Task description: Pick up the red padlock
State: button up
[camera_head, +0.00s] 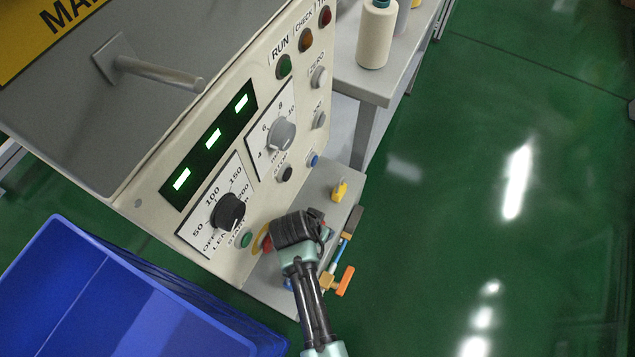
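My gripper (314,222) is over the small grey shelf (318,187) at the foot of the machine's front panel. I see it from above and behind, and its dark body hides the fingertips and the shelf under them. I cannot make out a red padlock clearly; it may be behind my gripper. A yellow padlock (339,190) sits on the shelf just beyond my gripper, apart from it. Whether the fingers are open or hold something does not show.
The control panel (283,91), with knobs and buttons, rises left of my gripper. A red button (266,243) is close beside it. An orange-handled valve (345,281) is at the shelf's right edge. A blue bin (160,290) stands lower left. Green floor at right is clear.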

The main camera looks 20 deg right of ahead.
jog(key=shift+f, duration=0.15)
grip_shut()
dwell(0.5)
notch_tip(320, 180, up, 18)
jog(key=p, duration=0.4)
